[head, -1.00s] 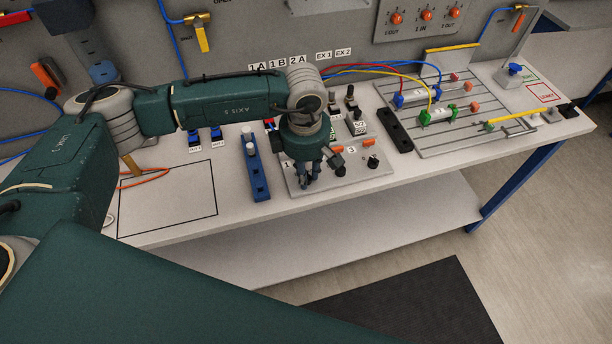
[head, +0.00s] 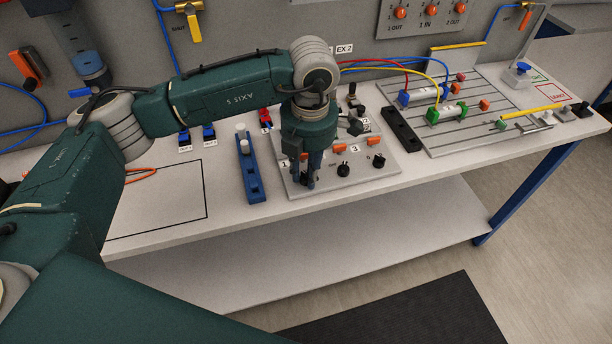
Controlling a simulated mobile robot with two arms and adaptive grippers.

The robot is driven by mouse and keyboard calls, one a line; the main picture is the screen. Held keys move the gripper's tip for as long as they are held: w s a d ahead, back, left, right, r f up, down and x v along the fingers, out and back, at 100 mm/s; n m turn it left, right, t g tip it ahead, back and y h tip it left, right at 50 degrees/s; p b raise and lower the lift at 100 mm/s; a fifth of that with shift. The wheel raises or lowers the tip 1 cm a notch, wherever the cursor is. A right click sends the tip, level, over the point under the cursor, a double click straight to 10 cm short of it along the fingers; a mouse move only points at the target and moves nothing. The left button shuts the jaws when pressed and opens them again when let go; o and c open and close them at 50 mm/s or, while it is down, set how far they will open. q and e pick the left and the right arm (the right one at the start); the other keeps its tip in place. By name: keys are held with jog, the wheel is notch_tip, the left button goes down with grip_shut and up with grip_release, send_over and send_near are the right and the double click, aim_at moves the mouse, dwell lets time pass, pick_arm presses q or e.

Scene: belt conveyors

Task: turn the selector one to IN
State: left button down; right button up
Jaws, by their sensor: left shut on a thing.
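The control plate (head: 372,179) is a light grey panel on the bench with small number labels and orange tags. The label 1 (head: 284,166) stands at its left, beside my left gripper. My left gripper (head: 305,182) points straight down at the front left of the plate, its fingers shut on a small dark knob beside that label, selector one. The fingers hide most of this knob, so its pointing direction cannot be told. Two other black knobs, a middle one (head: 343,169) and a right one (head: 378,161), stand free to the right. IN and OUT marks on the plate are unreadable.
A blue rail with a white knob (head: 250,172) stands just left of the plate. A black slotted bar (head: 401,129) and a grooved board with coloured fittings (head: 470,135) lie to the right.

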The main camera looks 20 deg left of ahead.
pick_arm(q)
jog(key=shift+w+n, duration=0.1)
jog(key=shift+n, duration=0.3)
jog(key=shift+r, duration=0.1)
jog(key=c, duration=1.5)
grip_release()
jog(key=shift+d, duration=0.1)
jog(key=shift+r, duration=0.1)
jog(key=r, duration=1.1)
jog(key=shift+s+d+r, duration=0.25)
jog(key=shift+d+r, duration=0.05)
jog(key=shift+r, duration=0.05)
